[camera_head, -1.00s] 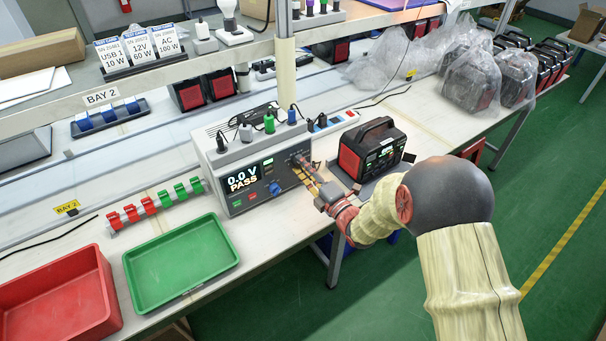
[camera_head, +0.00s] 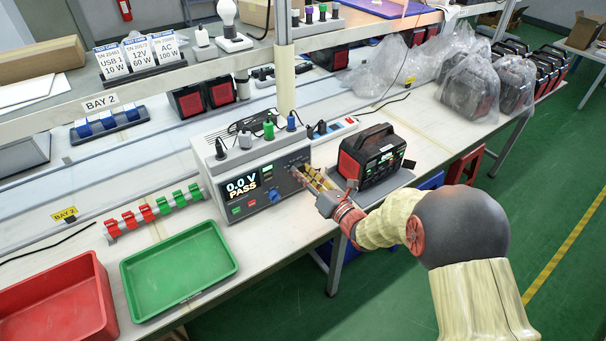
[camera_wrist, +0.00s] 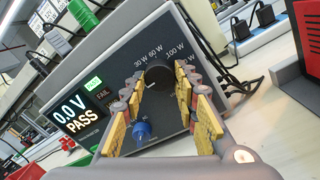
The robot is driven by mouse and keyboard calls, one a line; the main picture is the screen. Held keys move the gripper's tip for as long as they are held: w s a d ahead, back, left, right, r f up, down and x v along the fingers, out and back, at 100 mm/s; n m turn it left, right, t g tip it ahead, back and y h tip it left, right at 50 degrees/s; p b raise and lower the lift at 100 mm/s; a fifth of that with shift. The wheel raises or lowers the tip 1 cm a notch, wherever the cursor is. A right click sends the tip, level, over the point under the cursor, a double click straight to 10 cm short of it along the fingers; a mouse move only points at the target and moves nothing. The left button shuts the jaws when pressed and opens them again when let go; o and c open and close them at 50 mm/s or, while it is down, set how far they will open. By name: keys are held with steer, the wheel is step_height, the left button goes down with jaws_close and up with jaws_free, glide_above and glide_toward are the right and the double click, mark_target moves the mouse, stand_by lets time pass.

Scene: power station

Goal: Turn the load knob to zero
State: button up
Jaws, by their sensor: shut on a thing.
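The load tester (camera_head: 250,190) is a grey box on the bench with a dark front panel. Its screen (camera_wrist: 73,121) reads 0.0 V and PASS. The black load knob (camera_wrist: 158,76) is on the panel in the wrist view, with wattage labels such as 30 W, 60 W and 100 W around it. My gripper (camera_wrist: 160,84) has its yellow-padded fingers on either side of this knob and is shut on it. In the head view my gripper (camera_head: 299,174) is at the panel's right side and hides the knob. The knob's pointer is too small to read.
A blue knob (camera_wrist: 141,131) sits below left of the load knob. A black and red power station (camera_head: 371,156) stands close to the right of my gripper. Green (camera_head: 180,262) and red (camera_head: 55,305) trays are at the left. Plugs and cables top the tester.

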steer(key=shift+f+n, duration=0.15)
steer(key=shift+n, duration=0.65)
steer(key=o, duration=1)
steer(key=shift+o, duration=0.8)
steer(key=v, duration=1.2)
steer(key=shift+w, duration=0.1)
